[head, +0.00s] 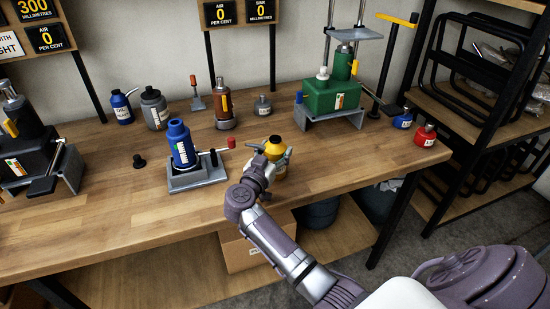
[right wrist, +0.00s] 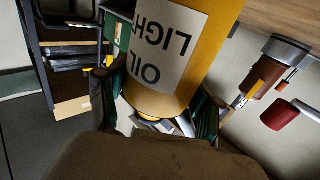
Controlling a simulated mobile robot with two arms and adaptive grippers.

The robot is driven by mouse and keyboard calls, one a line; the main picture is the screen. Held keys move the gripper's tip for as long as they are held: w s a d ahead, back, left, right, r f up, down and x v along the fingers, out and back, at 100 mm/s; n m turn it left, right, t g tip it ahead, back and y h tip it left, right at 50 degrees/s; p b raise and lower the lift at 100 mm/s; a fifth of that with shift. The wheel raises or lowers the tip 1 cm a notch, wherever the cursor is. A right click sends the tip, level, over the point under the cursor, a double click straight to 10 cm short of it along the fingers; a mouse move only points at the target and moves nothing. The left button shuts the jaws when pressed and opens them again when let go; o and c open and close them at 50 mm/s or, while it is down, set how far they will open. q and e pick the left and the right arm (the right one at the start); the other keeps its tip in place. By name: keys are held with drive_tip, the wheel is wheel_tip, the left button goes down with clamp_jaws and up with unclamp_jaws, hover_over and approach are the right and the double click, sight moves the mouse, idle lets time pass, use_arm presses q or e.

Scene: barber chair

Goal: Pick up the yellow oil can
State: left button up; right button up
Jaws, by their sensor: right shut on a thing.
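The yellow oil can (head: 275,140) is near the front edge of the wooden workbench, with its top showing above my right gripper (head: 270,157). In the right wrist view the yellow oil can (right wrist: 207,66) fills the upper middle, its white label reading "LIGHT OIL" turned over in the picture. My right gripper's dark fingers (right wrist: 160,112) are on both sides of it, shut on it. My left gripper is not in view.
A blue bottle jack (head: 182,145) with a red-tipped handle (head: 231,142) stands left of the can. A green machine (head: 332,98) is behind right. Blue (head: 403,119) and red (head: 424,135) cans sit at the bench's right end. The bench's front left (head: 110,225) is clear.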

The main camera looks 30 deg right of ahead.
sight(277, 139)
drive_tip(key=shift+r, duration=0.15)
drive_tip(key=shift+r, duration=0.3)
drive_tip(key=r, duration=0.3)
drive_tip(key=shift+s+d+r, duration=0.15)
drive_tip(key=shift+s+r, duration=0.05)
drive_tip(key=shift+r, duration=0.2)
drive_tip(key=s+d+r+p, duration=0.1)
drive_tip(key=s+d+r, duration=0.5)
drive_tip(key=s+d, duration=0.1)
drive_tip(key=shift+s+r+p, duration=0.2)
drive_tip(key=shift+s+p, duration=0.1)
drive_tip(key=shift+s, duration=0.55)
